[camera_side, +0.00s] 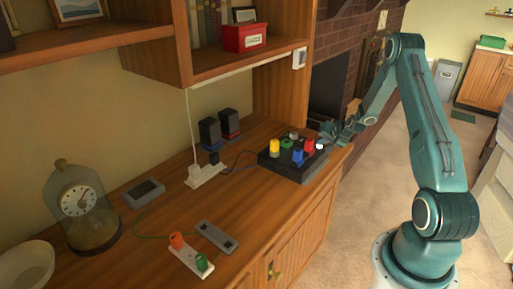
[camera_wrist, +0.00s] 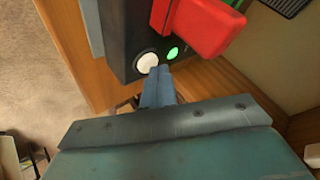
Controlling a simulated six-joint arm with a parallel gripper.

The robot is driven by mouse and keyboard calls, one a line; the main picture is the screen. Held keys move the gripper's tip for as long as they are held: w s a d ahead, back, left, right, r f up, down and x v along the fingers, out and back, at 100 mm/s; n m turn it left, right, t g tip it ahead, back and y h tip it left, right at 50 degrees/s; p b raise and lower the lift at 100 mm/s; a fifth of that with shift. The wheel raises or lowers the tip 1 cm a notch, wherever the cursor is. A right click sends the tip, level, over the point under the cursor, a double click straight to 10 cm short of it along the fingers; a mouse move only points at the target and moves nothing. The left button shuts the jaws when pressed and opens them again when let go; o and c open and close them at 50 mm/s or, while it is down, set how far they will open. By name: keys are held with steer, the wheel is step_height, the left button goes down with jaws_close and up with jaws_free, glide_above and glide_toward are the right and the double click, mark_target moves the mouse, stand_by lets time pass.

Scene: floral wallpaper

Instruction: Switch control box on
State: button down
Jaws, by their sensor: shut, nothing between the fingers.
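The control box (camera_side: 285,172) is a black box on the right end of the wooden counter, with yellow, green, blue and red parts and a white knob on top. In the wrist view its dark face (camera_wrist: 122,40) shows a round white button (camera_wrist: 147,63), a lit green light (camera_wrist: 172,53) and a large red part (camera_wrist: 205,25). My gripper (camera_side: 326,135) is at the box's right side in the side view. In the wrist view the closed blue-grey fingers (camera_wrist: 158,74) are empty, with their tips beside the white button and below the green light. I cannot tell whether they touch the button.
A white power strip (camera_side: 205,173) and two dark speakers (camera_side: 220,128) stand left of the box. A glass-domed clock (camera_side: 82,205), a bowl (camera_side: 25,268) and a second strip (camera_side: 192,258) are farther left. A shelf (camera_side: 245,60) overhangs the counter.

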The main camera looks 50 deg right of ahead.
mark_target(321, 146)
steer(key=shift+r, duration=0.9)
steer(key=shift+r, duration=0.1)
steer(key=shift+r, duration=2.4)
